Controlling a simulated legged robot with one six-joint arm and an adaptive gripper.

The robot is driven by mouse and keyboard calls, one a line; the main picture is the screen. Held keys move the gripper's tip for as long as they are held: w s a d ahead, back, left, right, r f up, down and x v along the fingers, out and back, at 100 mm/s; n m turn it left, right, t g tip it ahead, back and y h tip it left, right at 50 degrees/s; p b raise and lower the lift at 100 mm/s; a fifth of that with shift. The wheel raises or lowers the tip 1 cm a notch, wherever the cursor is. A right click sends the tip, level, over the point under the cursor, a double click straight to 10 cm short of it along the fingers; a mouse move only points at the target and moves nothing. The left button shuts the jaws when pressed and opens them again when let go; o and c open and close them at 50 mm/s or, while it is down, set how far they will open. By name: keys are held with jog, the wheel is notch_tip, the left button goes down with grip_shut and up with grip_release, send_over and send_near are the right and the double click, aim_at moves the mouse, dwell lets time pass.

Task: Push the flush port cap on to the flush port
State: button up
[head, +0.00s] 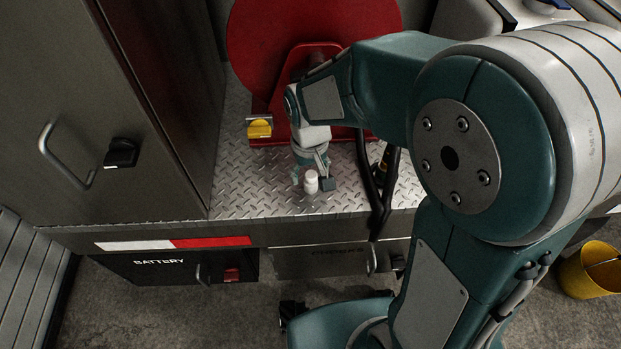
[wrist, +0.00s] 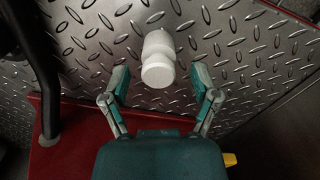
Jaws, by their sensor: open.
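A small white bottle-shaped piece (head: 311,183) is on the diamond-plate deck near its front edge. In the wrist view my gripper (wrist: 158,74) is open, with one finger on each side of the white piece and a visible gap to both. No other flush port or cap can be made out.
A black hose (head: 377,185) hangs over the deck edge to the right. A steel cabinet (head: 110,110) closes off the left. Deck left of my gripper is clear.

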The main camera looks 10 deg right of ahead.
aim_at(310, 173)
jog(key=c, duration=0.9)
jog(key=shift+c, duration=0.2)
jog(key=shift+r, duration=0.5)
notch_tip(310, 173, up, 2)
jog(key=shift+r, duration=0.25)
jog(key=s+d+r, duration=0.3)
jog(key=s+r, duration=0.6)
jog(key=s, duration=0.4)
jog(key=shift+s+r, duration=0.25)
jog(key=shift+s, duration=0.1)
jog(key=shift+d, duration=0.1)
